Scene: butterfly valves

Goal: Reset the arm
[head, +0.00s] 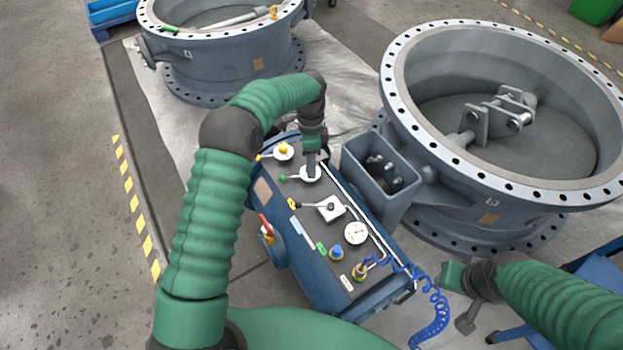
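My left arm, in a green sleeve, reaches up from the bottom and bends down to the control panel (302,221). The panel also carries a yellow knob (284,149), a yellow-tipped lever (298,204), a gauge (356,233) and a blue knob (337,252).
A large butterfly valve (400,110) stands to the right, and another (215,62) at the upper left. The coiled blue hose (436,312) hangs by the panel's lower right end. A red handle (265,226) sticks out on its left side. Open floor lies left.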

